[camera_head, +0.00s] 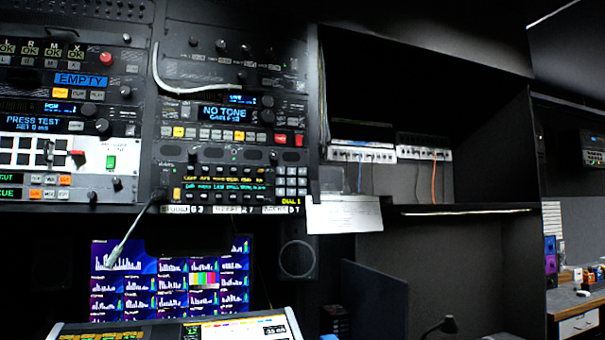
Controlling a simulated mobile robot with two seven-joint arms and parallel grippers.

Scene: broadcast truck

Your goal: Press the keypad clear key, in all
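A keypad (291,182) of small grey keys sits at the right end of a rack unit in the middle rack. Its key labels are too small to read, so I cannot tell which key is clear. Left of it, the unit has a dark display (227,191) with rows of orange and green text. Yellow text reading "DIAL 1" shows just under the keypad. Neither of my grippers is in view, and nothing touches the keypad.
A console (180,328) stands at the bottom. A white sheet (344,214) hangs right of the keypad. Patch panels (362,154) sit in the dark bay, and a wooden desk (575,303) is far right.

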